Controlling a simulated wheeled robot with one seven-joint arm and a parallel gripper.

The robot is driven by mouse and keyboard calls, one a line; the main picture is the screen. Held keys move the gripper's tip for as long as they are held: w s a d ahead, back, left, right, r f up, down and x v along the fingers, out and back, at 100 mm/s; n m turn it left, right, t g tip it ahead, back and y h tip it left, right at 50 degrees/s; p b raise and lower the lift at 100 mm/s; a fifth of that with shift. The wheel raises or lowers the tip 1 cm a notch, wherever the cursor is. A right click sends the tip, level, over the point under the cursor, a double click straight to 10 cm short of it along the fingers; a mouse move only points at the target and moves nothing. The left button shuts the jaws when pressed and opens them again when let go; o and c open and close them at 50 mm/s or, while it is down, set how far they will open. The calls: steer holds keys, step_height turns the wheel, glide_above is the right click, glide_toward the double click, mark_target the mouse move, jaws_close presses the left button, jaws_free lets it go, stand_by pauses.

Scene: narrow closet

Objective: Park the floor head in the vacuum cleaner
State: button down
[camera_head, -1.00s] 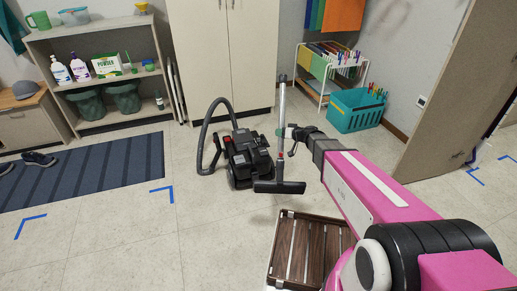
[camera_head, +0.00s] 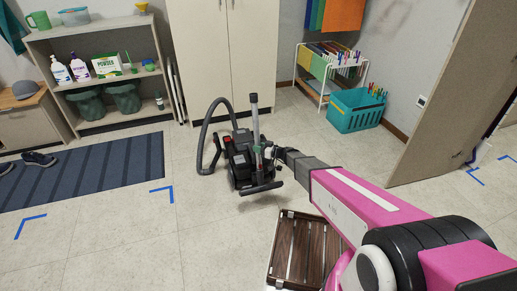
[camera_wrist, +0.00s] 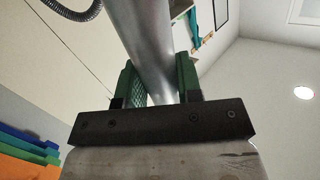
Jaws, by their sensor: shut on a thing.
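The black vacuum cleaner (camera_head: 236,152) stands on the floor in the middle of the head view, its hose looping up at its left. My gripper (camera_head: 268,152) is shut on the upright metal tube (camera_head: 256,126). In the wrist view the tube (camera_wrist: 150,45) runs between the green finger pads of my gripper (camera_wrist: 157,82). The dark, wide floor head (camera_head: 262,188) is at the tube's lower end, low against the front right of the cleaner. Whether it touches or sits in the cleaner's parking slot cannot be told; the tube and my gripper partly cover that place.
A slatted wooden crate-like thing (camera_head: 282,254) lies on the floor in front, below my arm. A teal basket (camera_head: 354,112) and a drying rack (camera_head: 325,85) stand at the back right. A tall cabinet (camera_head: 215,60) is behind the cleaner. Floor left of the cleaner is clear up to the striped mat (camera_head: 90,170).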

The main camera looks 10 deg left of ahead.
steer(key=shift+f, duration=0.1)
steer(key=w+a+f, duration=0.2)
steer(key=w+f, duration=0.2)
steer(key=shift+w+a, duration=0.15)
steer(key=shift+a, duration=0.05)
stand_by(0.7)
steer(key=shift+w+a+f, duration=0.1)
steer(key=shift+w+a, duration=0.25)
steer(key=shift+w, duration=0.3)
steer(key=shift+w+a, duration=0.35)
steer(key=shift+w, duration=0.25)
stand_by(3.0)
